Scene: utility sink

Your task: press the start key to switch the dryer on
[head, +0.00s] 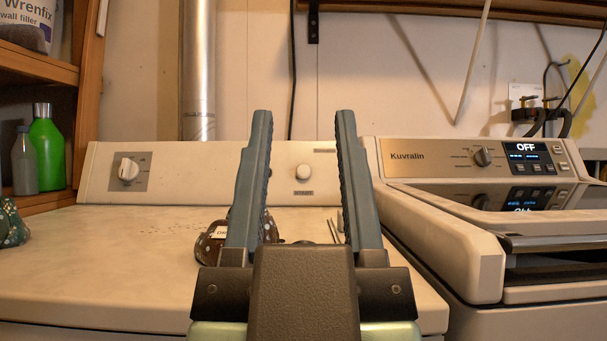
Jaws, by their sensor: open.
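My gripper (304,116) is in the middle of the head view, its two blue-grey fingers upright, open and apart with nothing between them. Through the gap shows a round white button or knob (303,172) on the back panel of the left, cream machine (210,172). The right machine (440,225), marked Kuvralin, has a dial (483,157), a display (527,152) reading OFF, and several small keys. No label shows which machine is the dryer.
A brown spotted object (212,243) with a tag lies on the left machine's top, partly behind my gripper. Thin metal prongs (334,230) show between the fingers. A wooden shelf (40,68) with a green bottle (46,150) stands at left. A silver duct (198,70) rises behind.

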